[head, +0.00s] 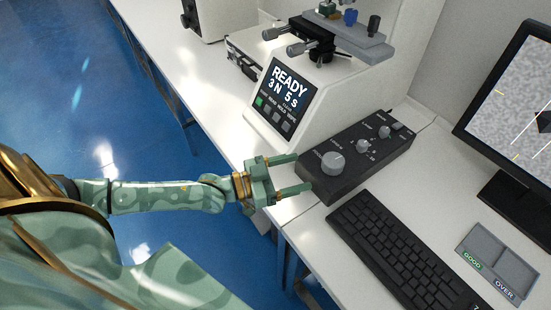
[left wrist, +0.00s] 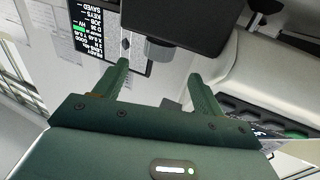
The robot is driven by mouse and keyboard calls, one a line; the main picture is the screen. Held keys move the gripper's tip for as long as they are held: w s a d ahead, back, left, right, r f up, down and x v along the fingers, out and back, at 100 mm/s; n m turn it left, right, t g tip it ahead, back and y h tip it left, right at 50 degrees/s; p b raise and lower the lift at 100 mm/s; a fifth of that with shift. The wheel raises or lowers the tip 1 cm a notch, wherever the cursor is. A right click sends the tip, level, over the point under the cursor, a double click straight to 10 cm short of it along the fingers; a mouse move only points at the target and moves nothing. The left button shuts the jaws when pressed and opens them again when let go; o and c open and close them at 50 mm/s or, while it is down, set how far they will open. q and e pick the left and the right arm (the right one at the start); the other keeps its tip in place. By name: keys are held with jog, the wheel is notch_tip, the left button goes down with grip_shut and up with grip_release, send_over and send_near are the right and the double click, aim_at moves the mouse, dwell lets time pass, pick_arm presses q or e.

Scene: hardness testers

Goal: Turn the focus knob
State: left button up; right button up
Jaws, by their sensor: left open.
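A black control box (head: 350,160) sits on the white bench. Its largest grey round knob (head: 332,163) is at the near left end, beside a small label too blurred to read with certainty; smaller knobs sit farther along. My left gripper (head: 303,172) is open and empty at the box's left end, its two fingers pointing toward the large knob and apart from it. In the left wrist view, a grey knob (left wrist: 159,50) on the dark box (left wrist: 178,20) appears beyond the gap between the open fingers (left wrist: 161,78). My right gripper is not in view.
A tester with a screen reading READY (head: 283,95) stands behind the box. A black keyboard (head: 405,250) lies in front, with a monitor (head: 515,110) and a grey tray (head: 495,260) marked GOOD and OVER at right. The bench edge is beneath my left gripper.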

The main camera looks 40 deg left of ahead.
pick_arm(q)
jog(key=v, duration=0.4)
dwell(1.3)
